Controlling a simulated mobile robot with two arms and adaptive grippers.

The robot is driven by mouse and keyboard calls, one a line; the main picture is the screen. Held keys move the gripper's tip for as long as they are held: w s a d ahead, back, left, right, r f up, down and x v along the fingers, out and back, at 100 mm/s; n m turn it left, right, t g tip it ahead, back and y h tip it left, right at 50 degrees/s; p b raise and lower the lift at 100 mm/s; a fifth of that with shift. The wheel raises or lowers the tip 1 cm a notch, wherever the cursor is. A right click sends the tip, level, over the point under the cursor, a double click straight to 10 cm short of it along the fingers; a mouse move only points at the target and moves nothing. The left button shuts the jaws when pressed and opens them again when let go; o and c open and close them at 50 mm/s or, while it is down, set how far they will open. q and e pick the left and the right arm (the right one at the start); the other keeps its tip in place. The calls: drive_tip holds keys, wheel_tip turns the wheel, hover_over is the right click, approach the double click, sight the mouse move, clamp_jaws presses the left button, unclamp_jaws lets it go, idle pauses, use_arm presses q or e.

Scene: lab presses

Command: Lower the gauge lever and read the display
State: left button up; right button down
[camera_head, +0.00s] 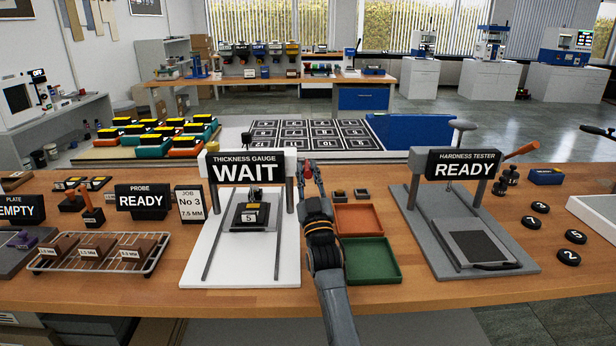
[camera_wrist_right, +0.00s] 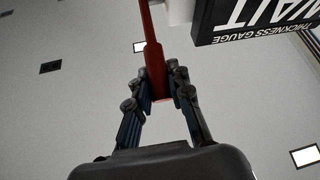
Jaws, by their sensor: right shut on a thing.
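The thickness gauge (camera_head: 288,264) stands on the wooden table, with a white base and two rails. Its display (camera_head: 245,168) reads WAIT; part of this display shows at the top right of the right wrist view (camera_wrist_right: 262,18). A dark block marked 5 (camera_head: 250,217) sits between the gauge's rails. My right gripper (camera_head: 312,172) is raised at the gauge's right side. In the right wrist view its fingers are shut on the red gauge lever (camera_wrist_right: 155,65), which runs up between them. My left gripper is not in view.
A hardness tester (camera_head: 463,165) reading READY stands to the right. An orange tray (camera_head: 359,220) and a green tray (camera_head: 371,262) lie right of my right arm. A rack with several blocks (camera_head: 97,253) and a probe display (camera_head: 140,201) reading READY are at left.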

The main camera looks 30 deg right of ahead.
drive_tip(key=shift+d+r, duration=0.1)
drive_tip(key=shift+r, duration=0.1)
drive_tip(key=c, duration=1.5)
unclamp_jaws()
drive_tip(key=o, duration=0.3)
drive_tip(key=shift+w+d+f, duration=0.1)
drive_tip(key=shift+w+f, duration=0.15)
drive_tip(key=shift+f, duration=0.05)
drive_tip(key=shift+s+f, duration=0.1)
drive_tip(key=shift+s, duration=0.2)
drive_tip(key=v, duration=0.7)
drive_tip(key=shift+w, duration=0.1)
